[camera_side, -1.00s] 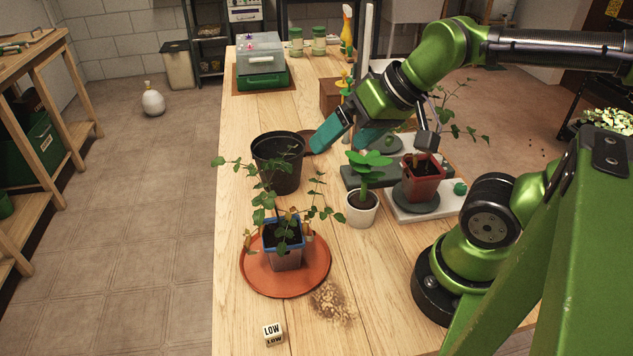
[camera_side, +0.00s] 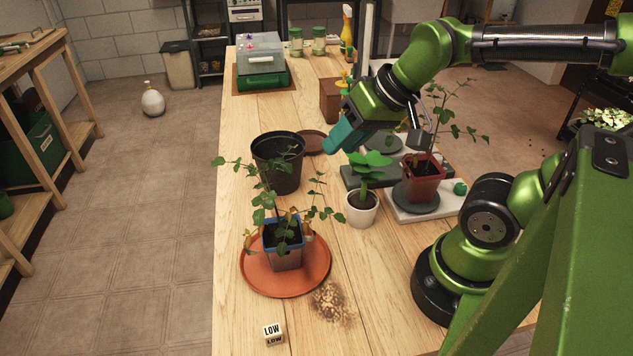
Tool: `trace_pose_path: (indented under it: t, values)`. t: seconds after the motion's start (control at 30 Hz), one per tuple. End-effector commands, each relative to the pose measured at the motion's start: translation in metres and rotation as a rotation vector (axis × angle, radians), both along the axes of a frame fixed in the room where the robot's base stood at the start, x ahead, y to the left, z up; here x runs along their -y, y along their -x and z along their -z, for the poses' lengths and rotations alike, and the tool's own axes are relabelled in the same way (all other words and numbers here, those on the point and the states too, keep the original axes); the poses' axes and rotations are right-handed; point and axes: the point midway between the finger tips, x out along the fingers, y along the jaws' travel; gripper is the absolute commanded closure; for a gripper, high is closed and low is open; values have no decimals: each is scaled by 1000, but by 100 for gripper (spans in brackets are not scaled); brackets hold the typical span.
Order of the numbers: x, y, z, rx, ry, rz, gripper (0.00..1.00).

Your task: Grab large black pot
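The large black pot (camera_side: 279,172) stands upright on the wooden table, left of centre, and looks empty of any plant. My gripper (camera_side: 338,138) is above the table to the right of the pot, clear of its rim. Its teal fingers point down and to the left. They overlap in this view, so the gap between them is hidden. Nothing shows held at their visible tip.
A leafy plant in a blue-rimmed pot (camera_side: 284,258) stands on an orange saucer (camera_side: 250,272) in front of the black pot. A white pot (camera_side: 362,213) and a red pot (camera_side: 424,184) are to the right. A brown saucer (camera_side: 313,141) lies behind.

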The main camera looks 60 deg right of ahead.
Motion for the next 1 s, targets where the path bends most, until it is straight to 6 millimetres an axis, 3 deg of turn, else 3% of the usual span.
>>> trace_pose_path:
  t: [0.3,0.6,0.77,0.9,1.0]
  values:
    - [61,-90,5,-238,14,84,66]
    - [143,-174,35,-461,28,39,66]
    - [166,-198,37,-511,35,-26,66]
    - [166,-201,21,-507,44,-83,66]
    - [162,-199,28,-517,39,-106,66]
